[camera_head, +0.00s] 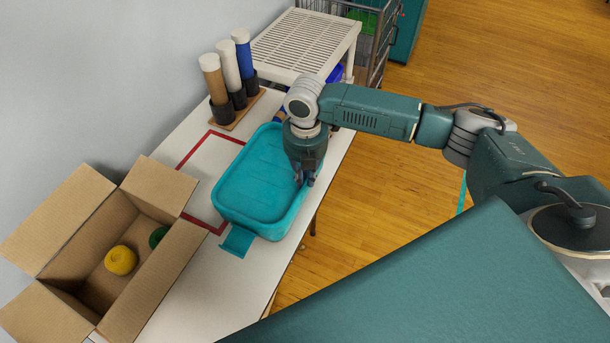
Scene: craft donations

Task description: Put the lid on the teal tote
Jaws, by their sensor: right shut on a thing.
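The teal tote (272,231) stands on the white table, partly across a red outlined rectangle. A lighter teal lid (258,177) lies over its top and covers the inside. A teal flap (237,241) sticks out at the tote's near end. My right gripper (304,179) points down at the right long edge of the lid and is shut on it there. The gripper hides part of that edge, so I cannot tell whether the lid sits flush. My left gripper is not in view.
An open cardboard box (62,222) holds a yellow ball of yarn (121,260) and a green one (158,236). A wooden rack (236,110) of brown, white and blue rolls stands behind the tote. A white slatted stand (303,44) is farther back.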

